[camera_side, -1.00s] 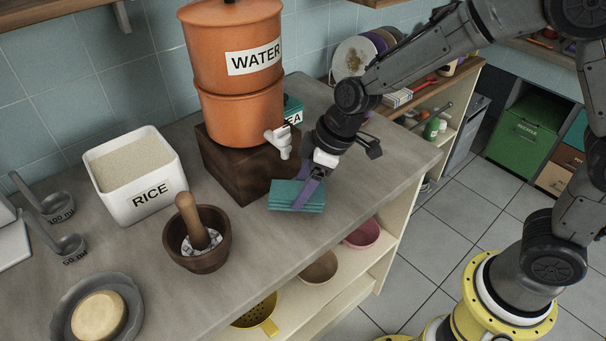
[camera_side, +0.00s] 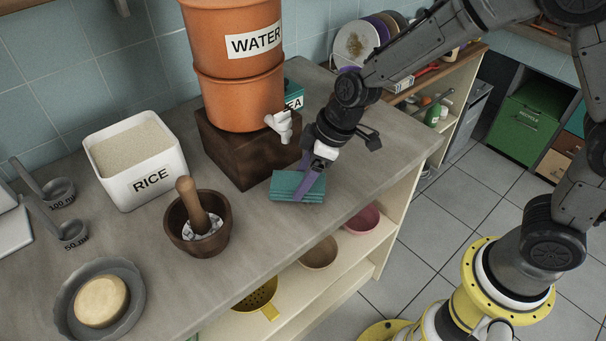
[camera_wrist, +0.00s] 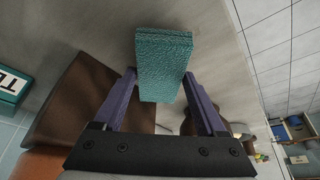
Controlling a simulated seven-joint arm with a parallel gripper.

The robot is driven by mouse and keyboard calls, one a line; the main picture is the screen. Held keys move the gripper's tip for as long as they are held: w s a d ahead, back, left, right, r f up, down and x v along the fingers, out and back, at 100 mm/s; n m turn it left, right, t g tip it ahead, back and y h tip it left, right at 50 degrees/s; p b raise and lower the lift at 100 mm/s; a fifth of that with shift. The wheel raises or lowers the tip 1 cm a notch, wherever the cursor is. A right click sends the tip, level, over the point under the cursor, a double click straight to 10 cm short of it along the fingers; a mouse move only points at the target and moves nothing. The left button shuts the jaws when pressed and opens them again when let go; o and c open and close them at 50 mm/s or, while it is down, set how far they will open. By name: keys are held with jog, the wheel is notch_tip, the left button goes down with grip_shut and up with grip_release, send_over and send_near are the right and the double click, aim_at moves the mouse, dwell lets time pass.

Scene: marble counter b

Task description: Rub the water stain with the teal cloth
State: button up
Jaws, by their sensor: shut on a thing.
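The teal cloth (camera_side: 291,184) is a folded, thick pad at the counter's front edge side, just right of the dark wooden block. My gripper (camera_side: 311,190) has purple fingers and is shut on the cloth from above. In the wrist view the cloth (camera_wrist: 163,60) sits between the tips of my gripper (camera_wrist: 160,76) and sticks out beyond them. The cloth is at or very near the counter surface; I cannot tell whether it touches. I cannot make out a water stain in either view; the cloth may cover it.
The orange water dispenser (camera_side: 238,95) stands on the wooden block (camera_side: 235,157), its white tap close to my gripper. A tea box (camera_side: 294,97) is behind. A rice bin (camera_side: 137,167), mortar (camera_side: 199,233) and grey dish (camera_side: 72,318) stand left. Bare counter (camera_side: 250,225) lies between mortar and cloth.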

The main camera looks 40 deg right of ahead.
aim_at(316, 191)
jog(key=shift+f, duration=0.9)
jog(key=shift+s, duration=2.1)
jog(key=shift+s+f, duration=0.15)
jog(key=shift+s, duration=1.3)
jog(key=shift+w+r, duration=0.2)
jog(key=shift+w, duration=1.6)
jog(key=shift+w+f, duration=0.15)
jog(key=shift+w, duration=1.65)
jog(key=shift+r, duration=3.05)
